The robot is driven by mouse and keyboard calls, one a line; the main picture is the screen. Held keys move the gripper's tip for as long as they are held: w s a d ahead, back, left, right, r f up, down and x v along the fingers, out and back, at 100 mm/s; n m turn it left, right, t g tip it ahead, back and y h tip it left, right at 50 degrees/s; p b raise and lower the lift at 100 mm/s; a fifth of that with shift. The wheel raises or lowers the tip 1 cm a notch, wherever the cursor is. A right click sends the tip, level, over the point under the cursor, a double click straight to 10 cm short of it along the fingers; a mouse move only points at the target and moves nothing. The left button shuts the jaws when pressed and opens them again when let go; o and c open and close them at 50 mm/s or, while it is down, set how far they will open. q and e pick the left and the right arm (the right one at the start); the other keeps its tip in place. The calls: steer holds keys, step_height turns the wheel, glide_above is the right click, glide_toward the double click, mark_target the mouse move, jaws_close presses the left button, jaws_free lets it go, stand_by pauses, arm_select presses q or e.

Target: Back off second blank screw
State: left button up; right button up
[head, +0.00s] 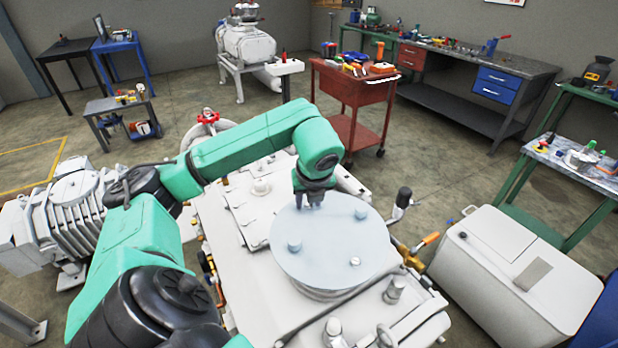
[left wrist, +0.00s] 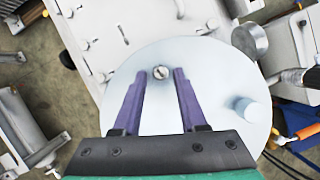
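A round pale plate (head: 320,240) lies on top of the white vacuum pump body. A slotted screw head (left wrist: 160,73) shows on the plate in the left wrist view. My left gripper (head: 314,206) is above the far part of the plate, pointing down. In the left wrist view its two purple fingers are apart, with the screw head between their tips; I cannot tell whether they touch it. Which screw is the second blank one cannot be told.
A dark handle (head: 403,197) and an orange-handled lever (head: 428,240) stand to the right of the plate. A red wheel valve (head: 208,117) is behind my left arm. A white box (head: 515,265) stands at right, and a red cart (head: 350,95) is behind.

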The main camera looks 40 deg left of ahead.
arm_select(q)
steer(key=shift+r, duration=0.15)
steer(key=shift+r, duration=0.2)
steer(key=v, duration=0.5)
steer(key=shift+d+r, duration=0.15)
steer(key=shift+r, duration=0.15)
step_height(320, 180, up, 8)
steer(key=p, duration=0.7)
glide_above(312, 216)
steer(key=s+d, duration=0.2)
steer(key=d, duration=0.1)
steer(key=shift+s+a+f+b, duration=0.1)
steer(key=shift+a+f+b, duration=0.1)
steer(key=shift+b, duration=0.15)
